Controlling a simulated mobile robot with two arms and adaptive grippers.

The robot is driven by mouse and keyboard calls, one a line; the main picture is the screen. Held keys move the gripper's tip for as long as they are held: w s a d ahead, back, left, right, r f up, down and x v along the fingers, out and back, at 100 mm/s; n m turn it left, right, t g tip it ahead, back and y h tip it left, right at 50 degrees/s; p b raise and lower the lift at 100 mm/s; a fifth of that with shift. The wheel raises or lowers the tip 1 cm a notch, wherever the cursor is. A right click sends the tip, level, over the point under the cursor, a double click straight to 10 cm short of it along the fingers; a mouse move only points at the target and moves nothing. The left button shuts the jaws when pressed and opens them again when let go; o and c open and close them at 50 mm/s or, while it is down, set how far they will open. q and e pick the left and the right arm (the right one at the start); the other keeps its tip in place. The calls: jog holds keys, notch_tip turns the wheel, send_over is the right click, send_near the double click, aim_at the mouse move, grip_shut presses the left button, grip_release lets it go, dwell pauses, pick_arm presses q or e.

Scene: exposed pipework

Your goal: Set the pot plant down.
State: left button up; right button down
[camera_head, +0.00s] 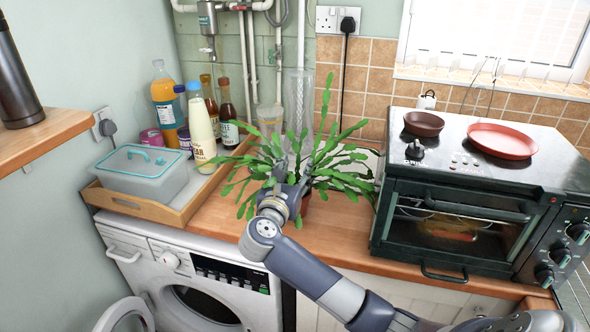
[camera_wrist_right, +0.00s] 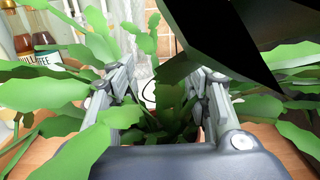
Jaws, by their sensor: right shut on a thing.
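The pot plant (camera_head: 340,160) has long, flat green leaves and a reddish-brown pot, mostly hidden by leaves and my arm. It is over the wooden worktop, between the wooden tray and the oven. My right gripper (camera_head: 288,176) is at the plant's near side, shut on it, with leaves around the fingers. In the right wrist view, the gripper's two fingers (camera_wrist_right: 165,105) stand either side of the plant's green stems (camera_wrist_right: 172,98), and part of the pot shows low between them. I cannot tell whether the pot's base touches the worktop. My left gripper is not in view.
A wooden tray (camera_head: 181,216) with a lidded box (camera_head: 143,172) and several bottles stands left. The black oven (camera_head: 455,222), topped by a red plate (camera_head: 502,141) and brown bowl (camera_head: 423,123), stands close right. Glass vases (camera_head: 298,98) stand behind the plant. Bare worktop (camera_head: 222,214) shows in front.

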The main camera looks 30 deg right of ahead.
jog(key=c, duration=0.8)
grip_release()
jog(key=shift+f, duration=0.1)
jog(key=shift+c, duration=0.2)
jog(key=shift+r, duration=0.25)
jog(key=b+v, duration=0.2)
jog(key=v, duration=1)
jog(key=shift+b, duration=0.4)
jog(key=shift+f, duration=0.1)
